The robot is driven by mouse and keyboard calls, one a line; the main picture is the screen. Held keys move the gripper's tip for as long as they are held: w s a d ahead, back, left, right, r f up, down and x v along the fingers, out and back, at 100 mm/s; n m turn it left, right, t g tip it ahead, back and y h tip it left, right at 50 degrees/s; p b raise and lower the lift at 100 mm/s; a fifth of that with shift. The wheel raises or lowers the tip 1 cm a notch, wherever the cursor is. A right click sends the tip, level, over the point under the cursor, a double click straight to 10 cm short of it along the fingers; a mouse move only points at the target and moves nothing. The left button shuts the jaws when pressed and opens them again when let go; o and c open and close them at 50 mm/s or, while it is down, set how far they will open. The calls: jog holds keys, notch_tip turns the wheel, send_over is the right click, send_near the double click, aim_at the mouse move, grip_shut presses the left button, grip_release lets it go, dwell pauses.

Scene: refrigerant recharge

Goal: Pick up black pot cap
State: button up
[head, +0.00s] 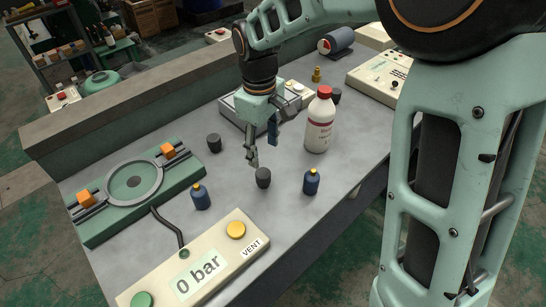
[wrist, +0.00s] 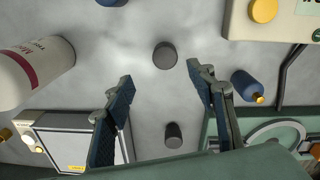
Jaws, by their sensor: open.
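Several small dark cylinders that look like black pots or caps stand on the grey bench. I cannot tell which one is the black pot cap. One dark cylinder (head: 263,178) stands mid-bench, just below and in front of my gripper (head: 262,150). In the wrist view this dark cylinder (wrist: 165,55) is just beyond the fingertips, roughly centred between them. A second dark cylinder (head: 213,143) stands farther back to the left; it shows low in the wrist view (wrist: 173,136). A third (head: 336,96) is behind the white bottle. My gripper (wrist: 160,78) is open and empty, pointing down.
Blue bottles (head: 200,197) (head: 311,182) flank the middle cylinder. A red-capped white bottle (head: 319,125) stands to the right. A ring fixture (head: 112,203) is at left, a gauge panel (head: 160,285) in front, a scale-like device (head: 232,112) behind my gripper.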

aim_at(263, 173)
jog(key=f, duration=1)
jog(key=shift+s+a+f, duration=0.15)
jog(key=shift+s+f, duration=0.1)
jog(key=shift+f, duration=0.05)
jog(key=c, duration=1.2)
